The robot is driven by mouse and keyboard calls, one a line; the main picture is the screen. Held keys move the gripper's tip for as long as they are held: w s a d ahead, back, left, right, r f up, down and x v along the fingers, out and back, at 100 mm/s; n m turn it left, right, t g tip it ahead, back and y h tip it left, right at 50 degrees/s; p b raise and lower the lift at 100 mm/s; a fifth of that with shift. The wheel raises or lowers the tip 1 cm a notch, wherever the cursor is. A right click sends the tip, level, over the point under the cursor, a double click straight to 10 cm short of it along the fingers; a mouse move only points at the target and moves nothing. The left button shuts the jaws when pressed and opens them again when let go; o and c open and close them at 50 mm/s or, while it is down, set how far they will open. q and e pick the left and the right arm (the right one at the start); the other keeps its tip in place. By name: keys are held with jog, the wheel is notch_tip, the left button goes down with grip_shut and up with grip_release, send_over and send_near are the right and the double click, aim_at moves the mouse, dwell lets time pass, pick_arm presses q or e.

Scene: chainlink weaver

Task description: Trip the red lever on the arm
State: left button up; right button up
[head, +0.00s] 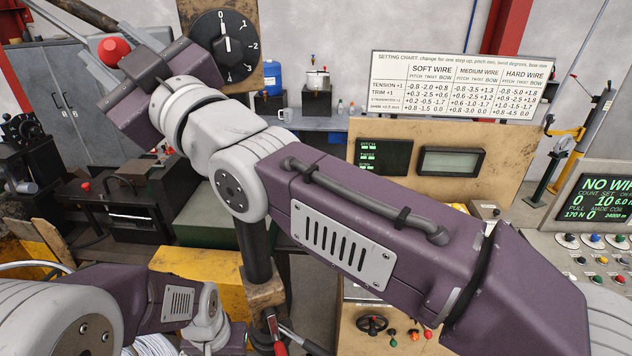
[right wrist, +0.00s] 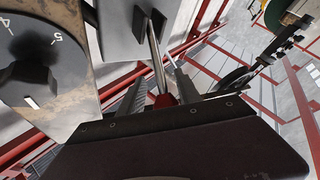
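The red lever knob (head: 114,49) shows at the upper left in the head view, at the far end of my right arm. In the right wrist view the red knob (right wrist: 166,100) sits on a bright metal rod that runs up to a grey box (right wrist: 136,25). My right gripper (right wrist: 163,88) is open, with one finger on each side of the knob; I cannot tell if either touches it. The gripper body hides the knob's near side. In the head view, part of my left arm's purple end (head: 222,340) shows low at the left; its fingers are not clear.
A black numbered dial (head: 225,45) on a worn plate stands close beside my right gripper. A setting chart (head: 460,85) and a panel with displays (head: 450,160) stand behind my right arm. A red-handled lever (head: 275,330) shows low in the middle. Red rails (right wrist: 212,35) lie beyond.

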jog(key=a+f+b+v, duration=0.1)
jog(key=b+v, duration=0.5)
jog(key=v, duration=0.2)
jog(key=w+d+f+m+h+b, duration=0.2)
jog(key=w+d+f, duration=0.4)
jog(key=f, duration=0.4)
jog(key=w+d+f+m+t+h+b, duration=0.1)
jog(key=w+d+f+h+b, duration=0.3)
jog(key=f, duration=0.7)
jog(key=w+d+f+m+t+h+b, duration=0.1)
jog(key=w+d+f+m+h+b, duration=0.2)
jog(key=w+d+f, duration=0.5)
jog(key=shift+w+f+m+h, duration=0.3)
jog(key=shift+f+m+h, duration=0.2)
jog(key=shift+f+h, duration=0.8)
jog(key=shift+d, duration=0.1)
